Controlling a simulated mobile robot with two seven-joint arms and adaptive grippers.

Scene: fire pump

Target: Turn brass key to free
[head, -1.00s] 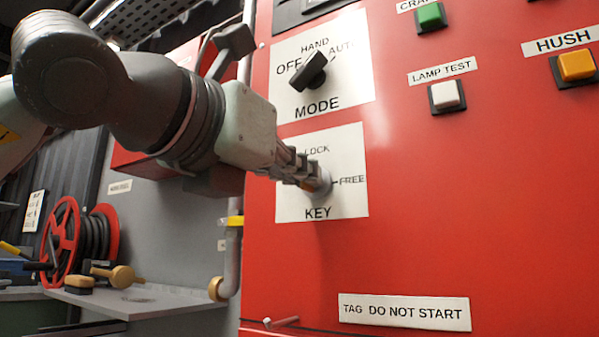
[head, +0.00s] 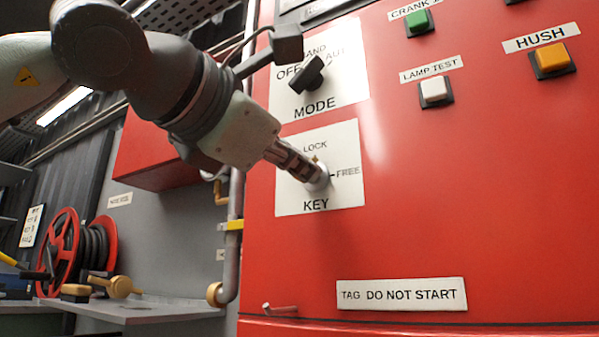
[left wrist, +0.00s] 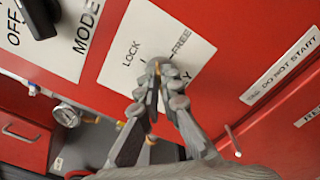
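The white KEY plate (head: 290,200) is on the red panel, marked LOCK at the top and FREE at the right. It also shows in the left wrist view (left wrist: 186,28). My left gripper (head: 319,179) reaches in from the upper left, with its fingertips at the round silver lock on this plate. In the left wrist view its fingers (left wrist: 165,78) come together on the brass key (left wrist: 157,69), of which only a small sliver shows. The fingers hide most of the key, so its exact angle is hard to tell. My right gripper is in neither view.
The black MODE knob (head: 308,75) sits just above the KEY plate, close to my left wrist. Green, white and amber buttons are to the right. A small peg (head: 279,309) sticks out low on the panel. A red hose reel (head: 62,252) stands at the left.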

